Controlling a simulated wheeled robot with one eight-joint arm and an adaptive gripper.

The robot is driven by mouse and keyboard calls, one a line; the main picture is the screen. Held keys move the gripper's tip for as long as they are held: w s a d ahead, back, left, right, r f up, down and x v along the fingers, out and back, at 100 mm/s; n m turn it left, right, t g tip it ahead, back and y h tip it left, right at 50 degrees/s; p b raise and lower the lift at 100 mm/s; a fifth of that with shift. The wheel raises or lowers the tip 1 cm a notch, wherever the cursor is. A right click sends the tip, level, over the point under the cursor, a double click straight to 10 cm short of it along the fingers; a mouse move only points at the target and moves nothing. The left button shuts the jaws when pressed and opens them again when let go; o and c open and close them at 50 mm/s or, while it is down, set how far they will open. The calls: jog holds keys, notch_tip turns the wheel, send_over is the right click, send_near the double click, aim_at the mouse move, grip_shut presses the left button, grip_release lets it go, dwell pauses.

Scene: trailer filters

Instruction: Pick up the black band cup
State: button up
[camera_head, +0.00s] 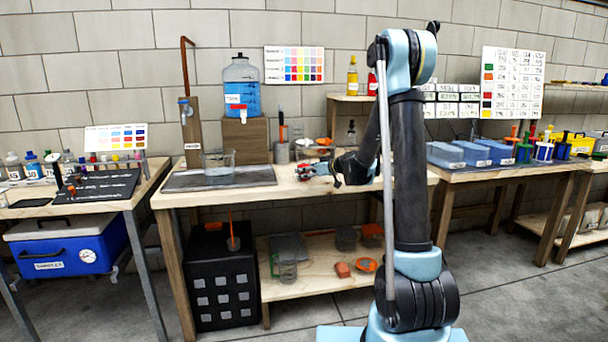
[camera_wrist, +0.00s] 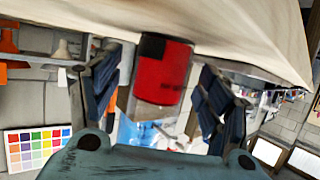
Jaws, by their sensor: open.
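A red cylindrical cup (camera_wrist: 165,78) with a black patch at its upper left shows in the wrist view. I cannot tell whether the black runs all round it as a band. My gripper (camera_wrist: 160,70) is open, with one dark finger on each side of the cup and visible gaps between. In the head view my gripper (camera_head: 328,172) is low over the right part of the middle workbench (camera_head: 300,196). A small red thing (camera_head: 304,172) shows at its tip there, too small to make out. No other cup with a black band is clear.
A glass beaker (camera_head: 219,163) stands on a dark mat on the bench's left. A blue water jug (camera_head: 242,88) stands behind on a wooden block. A grey container (camera_head: 282,152) with tools and a small shelf (camera_head: 352,98) are at the back. The bench's front middle is clear.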

jog(key=x, duration=0.2)
jog(key=shift+w+a, duration=0.2)
jog(key=shift+a, duration=0.05)
jog(key=c, duration=1.2)
jog(key=shift+c, duration=0.3)
jog(key=shift+r, duration=0.1)
